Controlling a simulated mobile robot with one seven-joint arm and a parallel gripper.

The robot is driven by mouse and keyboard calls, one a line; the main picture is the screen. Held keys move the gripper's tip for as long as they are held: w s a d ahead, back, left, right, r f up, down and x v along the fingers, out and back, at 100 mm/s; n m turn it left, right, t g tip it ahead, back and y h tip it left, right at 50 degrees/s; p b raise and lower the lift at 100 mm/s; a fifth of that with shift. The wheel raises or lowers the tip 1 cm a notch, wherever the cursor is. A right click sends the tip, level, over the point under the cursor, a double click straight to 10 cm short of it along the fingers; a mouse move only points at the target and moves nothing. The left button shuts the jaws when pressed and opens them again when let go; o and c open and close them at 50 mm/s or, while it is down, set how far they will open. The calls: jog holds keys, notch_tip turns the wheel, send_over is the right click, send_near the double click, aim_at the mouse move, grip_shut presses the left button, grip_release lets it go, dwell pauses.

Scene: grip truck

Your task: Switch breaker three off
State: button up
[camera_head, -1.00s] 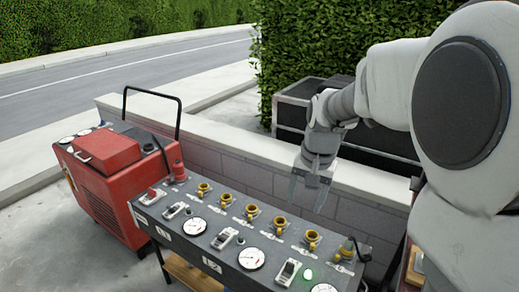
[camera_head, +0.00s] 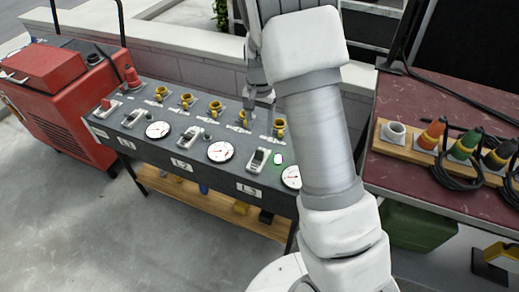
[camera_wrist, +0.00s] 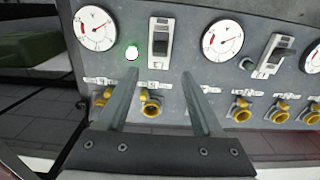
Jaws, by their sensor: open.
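The grey breaker panel (camera_head: 222,168) has a row of breakers with labels L1, L2 and L3. The breaker above L3 (camera_head: 258,160) has a pale frame with a dark middle, and a green-white lamp (camera_head: 278,158) glows beside it. The same breaker (camera_wrist: 160,42) and lamp (camera_wrist: 131,52) show in the wrist view. My gripper (camera_wrist: 160,74) is open and empty, its fingertips pointing at the panel just short of that breaker in the picture. In the head view my arm partly hides the gripper. I cannot tell the lever's position.
Round dials (camera_head: 220,151) sit between the breakers, and yellow sockets (camera_head: 215,108) line the panel's back edge. A red generator (camera_head: 68,95) stands at the left. A dark red table (camera_head: 440,80) with coloured connectors and cables is at the right. A low wall runs behind.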

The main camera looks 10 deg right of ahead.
aim_at(260, 150)
notch_tip(260, 150, down, 10)
jog(key=shift+f+b, duration=0.25)
jog(key=shift+b, duration=0.75)
grip_shut()
